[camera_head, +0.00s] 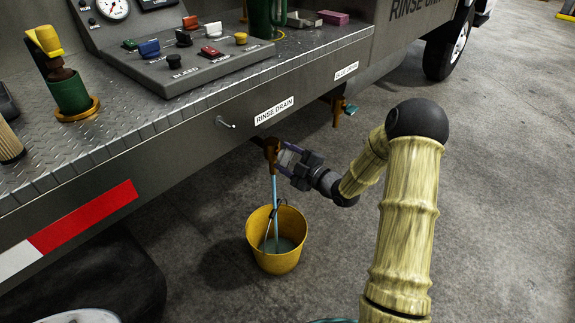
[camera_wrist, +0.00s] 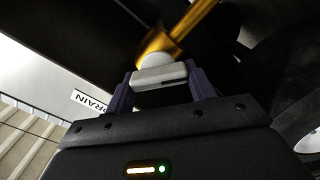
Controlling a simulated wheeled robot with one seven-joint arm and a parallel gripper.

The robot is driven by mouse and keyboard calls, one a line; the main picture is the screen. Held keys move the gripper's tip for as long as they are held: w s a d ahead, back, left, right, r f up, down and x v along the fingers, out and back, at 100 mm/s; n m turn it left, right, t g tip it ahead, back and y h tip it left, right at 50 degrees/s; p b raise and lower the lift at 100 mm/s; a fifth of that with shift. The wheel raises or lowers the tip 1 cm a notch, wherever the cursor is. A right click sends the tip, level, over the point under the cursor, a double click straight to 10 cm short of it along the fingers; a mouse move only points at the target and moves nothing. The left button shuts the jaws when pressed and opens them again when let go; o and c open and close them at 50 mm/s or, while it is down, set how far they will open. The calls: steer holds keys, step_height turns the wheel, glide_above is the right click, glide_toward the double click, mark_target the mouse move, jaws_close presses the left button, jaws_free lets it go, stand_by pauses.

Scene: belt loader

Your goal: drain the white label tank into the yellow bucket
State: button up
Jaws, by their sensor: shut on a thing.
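A yellow bucket (camera_head: 277,262) stands upright on the ground below the truck's edge. A white label reading RINSE DRAIN (camera_head: 274,110) is on the side panel above it. Under that label hangs a brown-gold tap (camera_head: 271,148). A thin blue stream (camera_head: 275,190) runs down from it into the bucket, where some liquid shows. My gripper (camera_head: 287,158) is at the tap from the right. In the wrist view its purple fingers (camera_wrist: 162,88) are shut on a pale grey tap handle (camera_wrist: 160,77), in front of the brass tap body (camera_wrist: 165,42). The tank itself is not visible.
A second tap (camera_head: 339,108) with a teal handle hangs to the right, under another white label (camera_head: 346,72) too small to read surely. The metal deck (camera_head: 190,115) carries a control panel (camera_head: 185,60) and a green fitting (camera_head: 68,92).

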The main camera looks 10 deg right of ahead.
steer(key=n+b, duration=0.4)
steer(key=b, duration=0.1)
steer(key=shift+a+f+n, duration=0.15)
steer(key=shift+f+n, duration=0.15)
steer(key=shift+f, duration=0.05)
steer(key=n+b, duration=0.2)
steer(key=b, duration=0.1)
steer(key=shift+r+n+b, duration=0.15)
steer(key=shift+n+b, duration=0.2)
steer(key=shift+n, duration=0.05)
steer(key=o, duration=1)
steer(key=p+v, duration=0.4)
steer(key=v, duration=1.3)
steer(key=shift+s, duration=0.1)
